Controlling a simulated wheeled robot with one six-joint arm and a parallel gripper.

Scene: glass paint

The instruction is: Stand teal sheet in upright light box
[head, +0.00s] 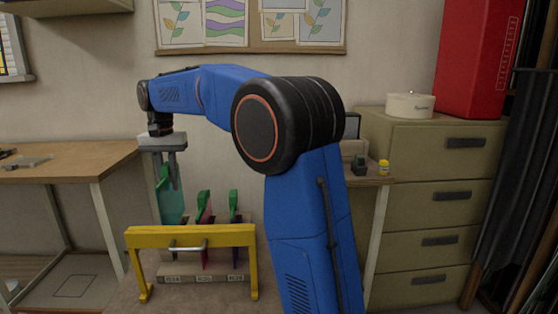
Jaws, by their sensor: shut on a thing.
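My gripper (168,165) points down at the left, over the slotted rack. It is shut on the green clip at the top of the teal sheet (172,207). The teal sheet hangs upright at the left end of the rack (192,279). Its lower edge is hidden behind the yellow frame, so I cannot tell whether it is in its slot. An upright dark-edged panel (352,126), possibly the light box, shows partly behind my arm on a back table; my arm hides most of it.
A yellow frame (190,237) stands in front. A wooden table (75,163) is at left. Small jars (384,168) and a drawer cabinet (430,190) are at right.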

